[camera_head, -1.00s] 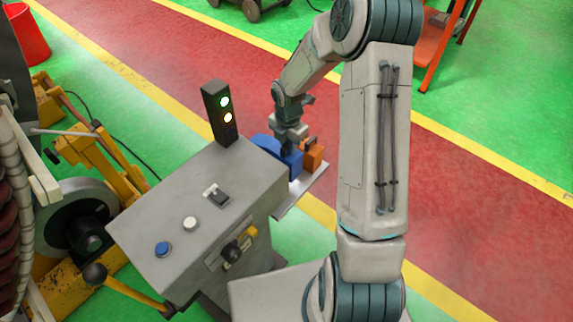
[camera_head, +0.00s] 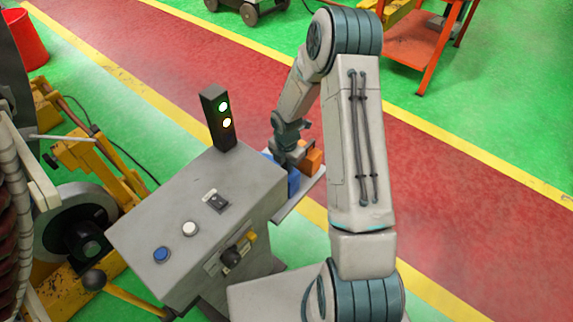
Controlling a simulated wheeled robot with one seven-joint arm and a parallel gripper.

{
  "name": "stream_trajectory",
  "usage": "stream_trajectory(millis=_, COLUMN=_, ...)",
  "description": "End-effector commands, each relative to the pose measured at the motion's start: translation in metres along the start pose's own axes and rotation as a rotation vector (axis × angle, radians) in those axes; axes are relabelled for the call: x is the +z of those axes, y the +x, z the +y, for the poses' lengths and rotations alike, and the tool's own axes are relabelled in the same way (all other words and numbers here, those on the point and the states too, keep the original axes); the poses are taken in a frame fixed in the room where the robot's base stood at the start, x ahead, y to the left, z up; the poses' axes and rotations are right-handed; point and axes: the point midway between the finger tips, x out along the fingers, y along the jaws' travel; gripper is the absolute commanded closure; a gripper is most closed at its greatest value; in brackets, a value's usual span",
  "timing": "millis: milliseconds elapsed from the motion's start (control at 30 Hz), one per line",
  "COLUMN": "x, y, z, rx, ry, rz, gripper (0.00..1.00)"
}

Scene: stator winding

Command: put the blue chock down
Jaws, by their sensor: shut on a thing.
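The blue chock (camera_head: 293,182) shows just behind the right edge of the grey control console, at the light grey shelf. My gripper (camera_head: 287,166) points down at it and is shut on it; the fingertips are mostly hidden. The console and my wrist hide much of the chock, so I cannot tell whether its underside touches the shelf. An orange chock (camera_head: 313,161) stands close beside it on the right.
The light grey shelf (camera_head: 306,197) juts out behind the console (camera_head: 205,215). A signal light (camera_head: 218,118) rises from the console's far corner, left of my wrist. An orange stand (camera_head: 428,45) is at the upper right. The red walkway beyond is clear.

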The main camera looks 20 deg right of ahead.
Motion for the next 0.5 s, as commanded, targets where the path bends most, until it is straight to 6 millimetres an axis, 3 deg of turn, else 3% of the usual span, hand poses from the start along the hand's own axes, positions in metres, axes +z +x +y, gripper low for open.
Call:
stream_trajectory(millis=33, x=-0.0001, y=0.0016, z=-0.0001, rx=0.000, ry=0.000, rz=0.000, gripper=0.78)
stream_trajectory(millis=100, x=-0.0001, y=0.0010, z=-0.0001, rx=0.000, ry=0.000, rz=0.000, gripper=0.62)
stream_trajectory(millis=500, x=0.0004, y=-0.0065, z=0.0003, rx=0.002, ry=0.000, rz=-0.001, gripper=0.62)
